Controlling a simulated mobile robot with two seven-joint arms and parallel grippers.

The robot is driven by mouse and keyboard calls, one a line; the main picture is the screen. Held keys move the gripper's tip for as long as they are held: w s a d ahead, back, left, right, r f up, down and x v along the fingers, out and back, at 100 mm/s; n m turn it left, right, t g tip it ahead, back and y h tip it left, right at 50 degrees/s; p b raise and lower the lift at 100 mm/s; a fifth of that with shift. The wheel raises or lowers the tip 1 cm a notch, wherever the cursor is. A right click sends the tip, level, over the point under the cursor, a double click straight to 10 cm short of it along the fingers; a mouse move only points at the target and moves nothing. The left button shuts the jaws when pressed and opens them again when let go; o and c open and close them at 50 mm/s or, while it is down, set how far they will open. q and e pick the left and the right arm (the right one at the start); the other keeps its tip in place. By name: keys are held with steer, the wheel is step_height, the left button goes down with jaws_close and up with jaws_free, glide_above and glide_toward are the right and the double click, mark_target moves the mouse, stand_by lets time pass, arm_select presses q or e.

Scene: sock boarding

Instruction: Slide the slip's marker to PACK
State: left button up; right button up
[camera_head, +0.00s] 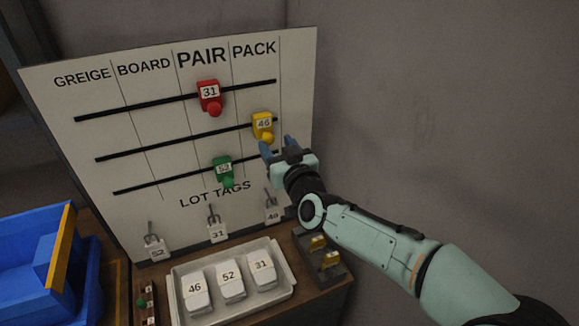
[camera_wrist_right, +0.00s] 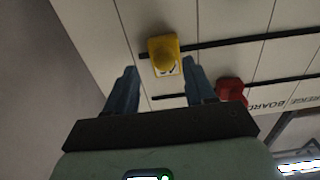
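A white board (camera_head: 90,130) carries columns GREIGE, BOARD, PAIR and PACK and three black rails. The yellow marker (camera_head: 263,125), labelled 46, is on the middle rail in the PACK column, near the rail's right end. The red marker (camera_head: 209,94), labelled 31, is on the top rail under PAIR. The green marker (camera_head: 223,169), labelled 52, is on the bottom rail under PAIR. My right gripper (camera_head: 277,145) is open just below and in front of the yellow marker. In the right wrist view, the yellow marker (camera_wrist_right: 164,50) appears just beyond and between the spread fingertips (camera_wrist_right: 160,70). My left gripper is not in view.
Below the rails, tags hang on hooks under LOT TAGS. A white tray (camera_head: 182,310) holds packs labelled 46, 52 and 31. A dark holder (camera_head: 333,279) with brass-coloured pieces is right of it. A blue bin (camera_head: 30,255) stands at left. A grey wall is at right.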

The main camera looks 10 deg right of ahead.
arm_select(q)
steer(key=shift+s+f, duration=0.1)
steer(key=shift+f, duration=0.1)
arm_select(e)
steer(key=s+d, duration=0.1)
steer(key=s, duration=0.7)
steer(key=shift+s+d, duration=0.25)
steer(key=shift+s, duration=0.05)
steer(key=shift+f, duration=0.1)
